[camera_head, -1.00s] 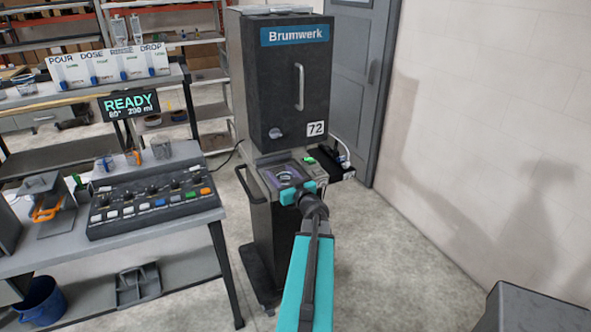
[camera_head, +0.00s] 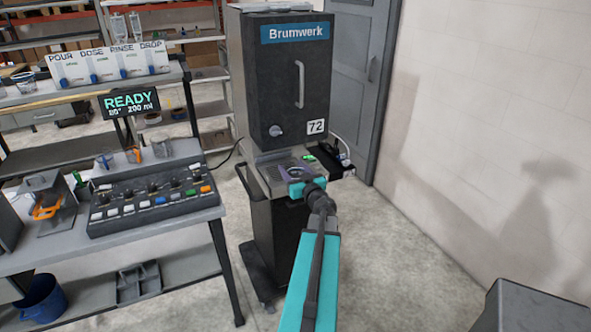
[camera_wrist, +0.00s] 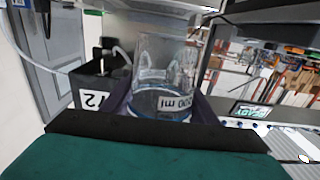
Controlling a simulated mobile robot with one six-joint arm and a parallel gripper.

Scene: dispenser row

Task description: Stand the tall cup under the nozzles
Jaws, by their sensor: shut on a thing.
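The clear cup with a white volume label (camera_wrist: 160,75) is between the purple fingers of my gripper (camera_head: 297,175), which is shut on it. In the wrist view the label reads upside down and the cup's labelled end has a bluish tint. In the head view only a small part of the cup shows among the fingers, in front of the dark Brumwerk dispenser (camera_head: 290,90), over or near its front ledge (camera_head: 270,178). I cannot tell whether the cup touches the ledge. The nozzles cannot be made out.
A green light (camera_head: 309,157) and a black box (camera_head: 330,160) sit right of the ledge. A bench on the left holds a button panel (camera_head: 155,202), small cups (camera_head: 133,155) and a READY display (camera_head: 129,103). The floor right of the dispenser is clear.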

